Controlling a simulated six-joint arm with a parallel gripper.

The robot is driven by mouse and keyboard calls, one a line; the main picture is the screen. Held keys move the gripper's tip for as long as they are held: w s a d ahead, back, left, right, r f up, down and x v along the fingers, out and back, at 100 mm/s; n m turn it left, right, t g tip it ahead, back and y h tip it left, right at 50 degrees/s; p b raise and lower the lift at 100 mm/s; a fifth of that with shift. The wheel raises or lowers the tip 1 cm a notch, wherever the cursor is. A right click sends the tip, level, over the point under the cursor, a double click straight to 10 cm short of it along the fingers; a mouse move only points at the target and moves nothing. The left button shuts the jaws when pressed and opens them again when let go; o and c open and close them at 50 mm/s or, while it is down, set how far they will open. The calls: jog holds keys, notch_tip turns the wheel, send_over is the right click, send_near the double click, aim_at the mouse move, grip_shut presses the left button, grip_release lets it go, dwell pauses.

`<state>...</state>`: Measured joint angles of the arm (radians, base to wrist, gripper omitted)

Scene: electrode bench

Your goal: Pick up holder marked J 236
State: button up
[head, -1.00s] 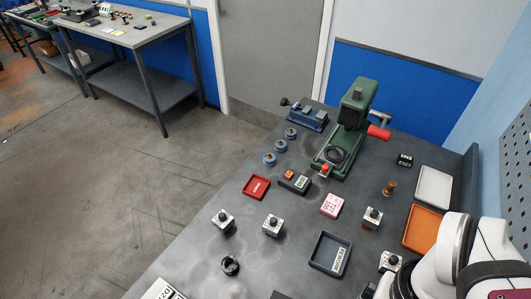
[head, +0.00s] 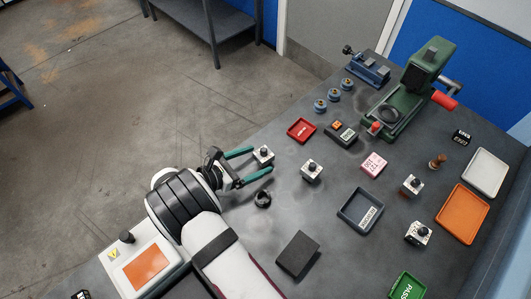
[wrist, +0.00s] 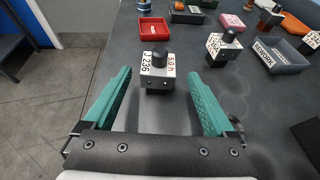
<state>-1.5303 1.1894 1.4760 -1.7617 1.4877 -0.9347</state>
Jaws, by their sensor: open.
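The holder marked J 236 (wrist: 158,71) is a small pale block with a black knob on top. In the wrist view it stands upright on the dark bench just beyond and between my fingertips, with its J 236 label readable. It also shows in the head view (head: 263,155) near the bench's left edge. My gripper (wrist: 160,88) has two green fingers, spread open and empty. In the head view my gripper (head: 262,163) reaches from the left, its fingertips close to the holder. I cannot tell whether the fingers touch it.
Another holder (head: 311,169) stands to the right, with two more (head: 412,184) (head: 418,233) farther right. A black ring-like part (head: 263,198) lies near my lower finger. A red tray (head: 301,130), a grey tray (head: 360,211) and a dark block (head: 297,254) are nearby. A green press (head: 410,85) stands behind.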

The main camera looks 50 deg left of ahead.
jog(key=x, duration=0.6)
jog(key=shift+w+a, duration=0.1)
jog(key=shift+w, duration=0.35)
jog(key=shift+r, duration=0.1)
grip_shut()
